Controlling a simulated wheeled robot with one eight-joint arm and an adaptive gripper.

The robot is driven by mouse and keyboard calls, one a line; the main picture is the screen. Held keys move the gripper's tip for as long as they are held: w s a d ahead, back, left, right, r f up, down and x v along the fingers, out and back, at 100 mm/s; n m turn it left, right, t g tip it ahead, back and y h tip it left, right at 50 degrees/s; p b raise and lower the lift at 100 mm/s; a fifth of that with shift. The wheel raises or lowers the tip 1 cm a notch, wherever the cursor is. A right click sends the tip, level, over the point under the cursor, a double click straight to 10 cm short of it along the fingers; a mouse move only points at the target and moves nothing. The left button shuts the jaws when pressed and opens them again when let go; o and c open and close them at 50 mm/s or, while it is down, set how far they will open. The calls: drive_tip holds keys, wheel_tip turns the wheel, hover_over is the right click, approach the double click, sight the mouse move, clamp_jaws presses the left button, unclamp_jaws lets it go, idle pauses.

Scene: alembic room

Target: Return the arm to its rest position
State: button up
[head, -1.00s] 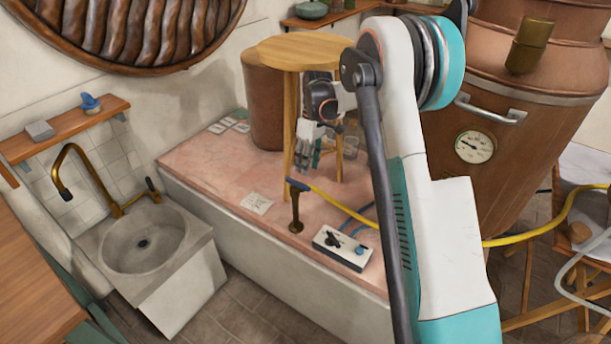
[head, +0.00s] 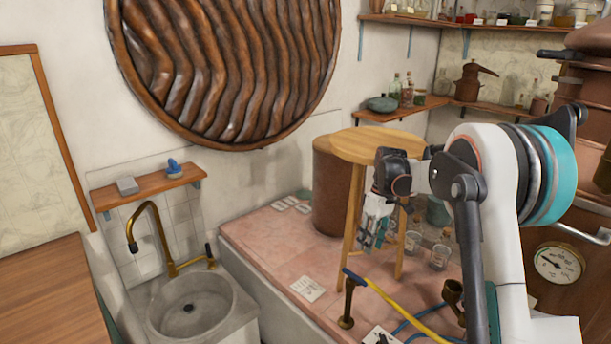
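My arm rises at the right of the head view and bends over toward the middle. My gripper (head: 373,232) hangs at its end, fingers pointing down, in front of a wooden stool (head: 352,215) on the pink-topped platform. I see nothing held in it, but the fingers are small and partly overlapped, so I cannot tell how far apart they are.
A stone sink (head: 190,307) with a brass tap (head: 152,230) is at lower left. A brown cylinder (head: 331,190) stands behind the stool. Glass jars (head: 439,256), a yellow hose (head: 400,306) and a brass stand (head: 347,305) are near my arm. A copper vessel (head: 590,250) is at right.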

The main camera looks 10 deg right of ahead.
drive_tip(key=s+a+r+m+t+h, duration=0.1)
drive_tip(key=s+a+r+m+t, duration=0.3)
drive_tip(key=s+r, duration=1.1)
drive_tip(key=s+a+f+m+t, duration=0.1)
drive_tip(key=s+a+t, duration=0.1)
drive_tip(key=s, duration=0.8)
drive_tip(key=s+a+f+m+t, duration=0.2)
drive_tip(key=s, duration=0.8)
drive_tip(key=shift+s+f+h, duration=0.2)
drive_tip(key=shift+f+h, duration=0.1)
drive_tip(key=shift+h, duration=0.1)
drive_tip(key=shift+d, duration=0.15)
